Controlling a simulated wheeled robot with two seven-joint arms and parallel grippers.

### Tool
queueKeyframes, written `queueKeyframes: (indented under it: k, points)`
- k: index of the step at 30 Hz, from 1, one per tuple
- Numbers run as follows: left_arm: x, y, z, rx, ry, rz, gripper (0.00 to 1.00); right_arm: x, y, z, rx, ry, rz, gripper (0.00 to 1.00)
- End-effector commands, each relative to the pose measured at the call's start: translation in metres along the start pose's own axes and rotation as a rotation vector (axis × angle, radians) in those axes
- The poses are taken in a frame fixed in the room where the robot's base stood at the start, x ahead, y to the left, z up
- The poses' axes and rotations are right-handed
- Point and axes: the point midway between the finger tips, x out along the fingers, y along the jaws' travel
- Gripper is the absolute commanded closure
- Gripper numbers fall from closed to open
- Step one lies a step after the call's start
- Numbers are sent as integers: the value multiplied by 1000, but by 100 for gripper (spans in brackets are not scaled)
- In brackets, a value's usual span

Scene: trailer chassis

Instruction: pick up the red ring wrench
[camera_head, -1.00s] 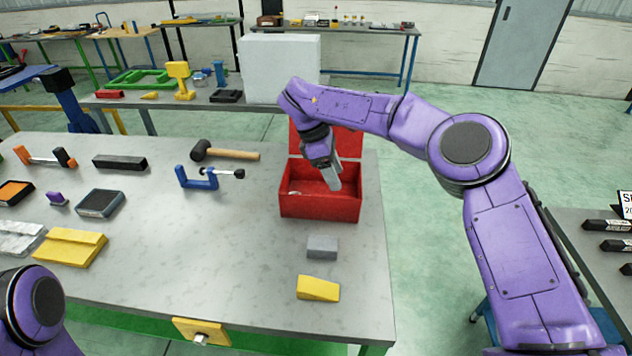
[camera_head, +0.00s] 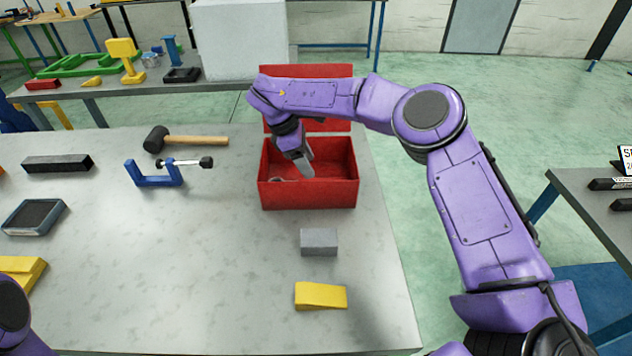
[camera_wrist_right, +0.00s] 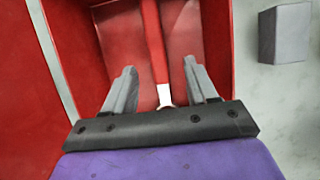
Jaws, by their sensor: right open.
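The red ring wrench (camera_wrist_right: 154,40) lies inside the open red toolbox (camera_head: 310,195). In the right wrist view its red handle runs up between my fingers, and its pale metal end (camera_wrist_right: 163,96) shows near the gripper's base. In the head view only a small pale metal piece (camera_head: 277,180) shows at the left of the box's inside. My right gripper (camera_head: 304,168) points down into the toolbox. In the wrist view its two fingers (camera_wrist_right: 160,80) are spread, one on each side of the wrench, touching nothing that I can make out. My left gripper is out of view.
A grey block (camera_head: 319,241) and a yellow wedge (camera_head: 321,296) lie in front of the toolbox. A blue clamp (camera_head: 158,176) and a mallet (camera_head: 195,141) lie to its left. The toolbox lid (camera_head: 308,72) stands open behind. The table's middle is clear.

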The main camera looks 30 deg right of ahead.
Motion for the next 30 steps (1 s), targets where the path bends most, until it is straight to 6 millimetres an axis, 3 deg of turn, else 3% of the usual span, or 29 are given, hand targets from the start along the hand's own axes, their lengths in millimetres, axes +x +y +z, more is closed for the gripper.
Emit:
queueKeyframes:
  k: [8, 12, 19, 24, 30]
  points:
    - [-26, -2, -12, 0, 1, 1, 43, 37, 1, 1, -2, -2, -5, 43]
    - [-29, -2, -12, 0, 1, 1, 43, 59, 2, -1, 0, 0, -2, 43]
    - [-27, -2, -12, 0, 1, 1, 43, 63, 2, -2, 0, 1, 1, 43]
    - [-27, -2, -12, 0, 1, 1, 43, 63, 2, -2, 0, 0, 1, 98]
    - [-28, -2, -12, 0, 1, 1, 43, 62, 2, -2, 1, 1, 2, 100]
